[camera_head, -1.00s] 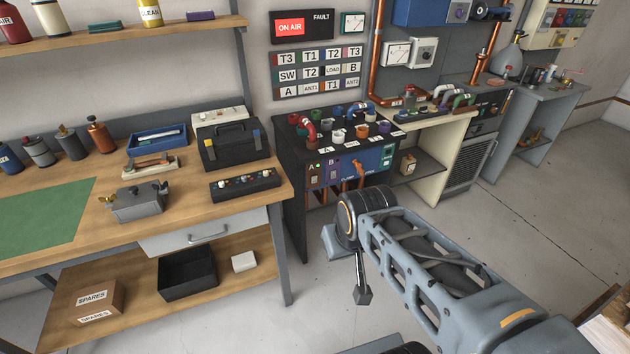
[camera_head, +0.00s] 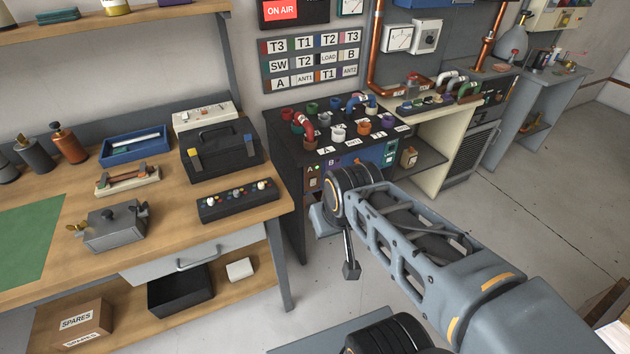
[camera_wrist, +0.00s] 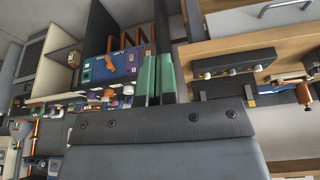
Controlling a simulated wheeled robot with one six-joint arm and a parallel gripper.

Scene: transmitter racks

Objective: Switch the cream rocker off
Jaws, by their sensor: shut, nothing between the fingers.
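A black control box (camera_head: 237,200) lies near the right front end of the wooden bench, with two cream controls and several small coloured ones on top. I cannot tell whether one of these is the cream rocker, or its position. The box also shows upside down in the wrist view (camera_wrist: 234,65). A cream unit (camera_head: 205,115) with small red parts stands behind the toolbox; its details are too small to read. My gripper (camera_wrist: 156,64) shows green fingers held together, empty, and apart from the bench and panel. In the head view I cannot make out its fingertips.
A black toolbox (camera_head: 222,150) stands behind the control box. A grey metal box (camera_head: 116,226) is to its left. Right of the bench is a dark patch cabinet (camera_head: 290,170) with coloured sockets and a blue front panel (camera_head: 376,155). Open floor (camera_head: 520,240) lies to the right.

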